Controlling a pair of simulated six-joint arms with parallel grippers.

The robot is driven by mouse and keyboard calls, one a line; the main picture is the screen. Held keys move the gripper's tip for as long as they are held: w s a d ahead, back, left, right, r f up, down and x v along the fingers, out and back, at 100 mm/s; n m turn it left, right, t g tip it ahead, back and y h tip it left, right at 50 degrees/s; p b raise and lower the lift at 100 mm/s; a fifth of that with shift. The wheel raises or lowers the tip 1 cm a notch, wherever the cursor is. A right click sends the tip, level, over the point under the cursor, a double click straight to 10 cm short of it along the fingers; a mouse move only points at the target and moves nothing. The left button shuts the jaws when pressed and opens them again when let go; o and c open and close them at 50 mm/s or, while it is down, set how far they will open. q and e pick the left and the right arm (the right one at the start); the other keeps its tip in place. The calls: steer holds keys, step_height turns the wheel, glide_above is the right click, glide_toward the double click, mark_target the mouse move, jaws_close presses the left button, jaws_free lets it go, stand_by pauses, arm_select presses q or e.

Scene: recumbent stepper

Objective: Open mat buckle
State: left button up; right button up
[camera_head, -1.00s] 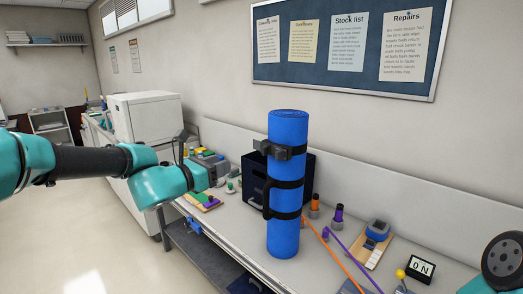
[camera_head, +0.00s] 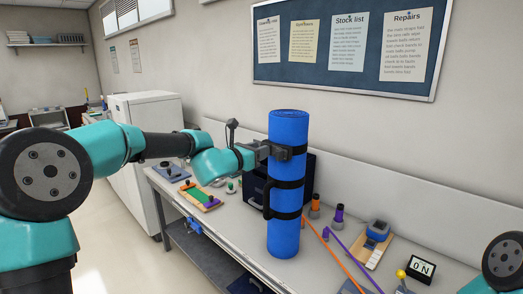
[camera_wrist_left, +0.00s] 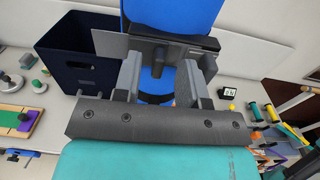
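A rolled blue mat (camera_head: 284,236) stands upright on the bench, with black straps around it. The dark buckle (camera_head: 284,153) sits on the upper strap. My left gripper (camera_head: 264,150) is at the buckle's left side in the head view. In the left wrist view my left gripper (camera_wrist_left: 160,72) has its two fingers apart, with the buckle's dark tab (camera_wrist_left: 160,50) between and just beyond them. I cannot tell whether either finger touches it. My right gripper is out of view; only part of that arm shows at the right edge.
A dark blue bin (camera_head: 310,172) stands behind the mat. Orange and purple bands (camera_head: 345,258) run along the bench to its right, near a wooden board with a blue device (camera_head: 376,233) and an ON sign (camera_head: 421,267). A green-and-purple board (camera_head: 199,196) lies left.

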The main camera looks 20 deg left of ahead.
arm_select(q)
steer(key=shift+x, duration=0.8)
steer(key=shift+c, duration=0.3)
jaws_close()
